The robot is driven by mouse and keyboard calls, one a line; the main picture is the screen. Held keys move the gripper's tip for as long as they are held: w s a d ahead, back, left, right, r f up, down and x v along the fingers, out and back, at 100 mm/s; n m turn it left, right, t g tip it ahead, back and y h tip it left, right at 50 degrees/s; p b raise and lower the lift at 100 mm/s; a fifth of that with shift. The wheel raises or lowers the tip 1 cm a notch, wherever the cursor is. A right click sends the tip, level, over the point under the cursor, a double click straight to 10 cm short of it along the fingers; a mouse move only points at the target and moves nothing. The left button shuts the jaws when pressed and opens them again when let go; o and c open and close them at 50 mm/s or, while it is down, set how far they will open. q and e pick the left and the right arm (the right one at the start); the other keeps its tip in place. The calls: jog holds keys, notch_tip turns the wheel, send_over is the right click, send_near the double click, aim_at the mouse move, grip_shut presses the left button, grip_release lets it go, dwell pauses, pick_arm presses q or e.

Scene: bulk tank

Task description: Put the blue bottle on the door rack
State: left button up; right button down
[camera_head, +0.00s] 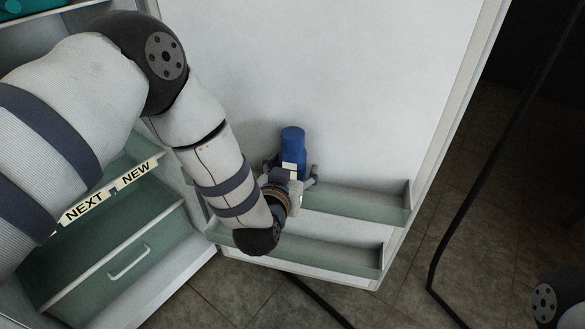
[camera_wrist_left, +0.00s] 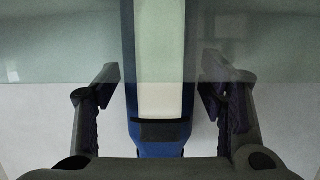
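The blue bottle (camera_head: 292,142) is upright at the upper door rack (camera_head: 365,207), close to the inner door panel. It has a white label. My left gripper (camera_head: 291,172) is at the bottle's lower part, a finger on each side. In the left wrist view the bottle (camera_wrist_left: 159,145) is between the two fingers, with a visible gap on both sides, so the gripper is open and apart from it. The bottle's base is hidden in the head view by my gripper and wrist. My right gripper is not in view.
A lower door rack (camera_head: 330,252) is below the upper one and looks empty. The upper rack is clear right of the bottle. At left is the fridge interior with a green drawer (camera_head: 120,265) and a "NEXT" and "NEW" label strip (camera_head: 110,192). Tiled floor lies beyond the door.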

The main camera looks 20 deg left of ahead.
pick_arm(q)
jog(key=shift+s+r, duration=0.25)
jog(key=p+v, duration=0.2)
jog(key=v, duration=0.9)
jog(key=s+a+f+g+h, duration=0.1)
jog(key=s+a+f+g, duration=0.2)
jog(key=s+f+g, duration=1.2)
jog(key=s+a+f+g, duration=0.1)
jog(key=s+a+g, duration=0.1)
jog(key=s, duration=1.5)
jog(key=s+a+f+g, duration=0.1)
jog(key=s+a+g, duration=0.2)
jog(key=s, duration=1.5)
jog(key=shift+s+f, duration=0.2)
jog(key=shift+f, duration=0.15)
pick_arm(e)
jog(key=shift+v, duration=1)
